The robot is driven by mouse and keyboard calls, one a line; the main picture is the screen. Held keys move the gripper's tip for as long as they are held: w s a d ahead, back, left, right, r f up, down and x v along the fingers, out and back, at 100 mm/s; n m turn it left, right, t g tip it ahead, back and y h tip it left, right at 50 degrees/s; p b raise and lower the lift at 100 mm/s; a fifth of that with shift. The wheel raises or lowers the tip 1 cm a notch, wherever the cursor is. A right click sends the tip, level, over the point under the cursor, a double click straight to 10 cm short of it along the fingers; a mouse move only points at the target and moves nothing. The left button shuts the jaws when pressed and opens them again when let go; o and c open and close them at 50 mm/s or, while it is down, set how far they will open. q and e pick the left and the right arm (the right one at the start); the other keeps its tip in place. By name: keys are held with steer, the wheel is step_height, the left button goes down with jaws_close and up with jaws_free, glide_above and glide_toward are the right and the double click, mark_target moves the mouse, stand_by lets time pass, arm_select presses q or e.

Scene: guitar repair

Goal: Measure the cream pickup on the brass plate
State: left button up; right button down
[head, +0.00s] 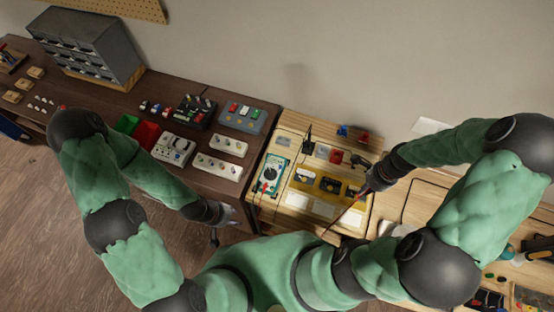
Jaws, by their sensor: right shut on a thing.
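The brass plate (318,199) lies on the light wooden bench. The cream pickup (306,174) sits at its left end, with dark pickups (330,185) beside it to the right. A teal multimeter (271,174) with a white face and round dial lies left of the plate. My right gripper (369,187) is at the plate's right end, shut on a thin, dark reddish probe-like thing (343,212) that slants down to the left. Its far tip is hard to make out. My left gripper (226,222) is off the bench's left side, its fingers apart and empty.
White cards (323,210) lie in front of the plate. Small blocks and a dark stand (307,139) are behind it. The dark bench (212,188) at left holds trays of parts, red and green bins (146,134) and a grey drawer cabinet (92,47).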

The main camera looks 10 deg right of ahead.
stand_by(0.4)
steer(key=shift+r+p, duration=2.3)
steer(key=shift+r, duration=0.75)
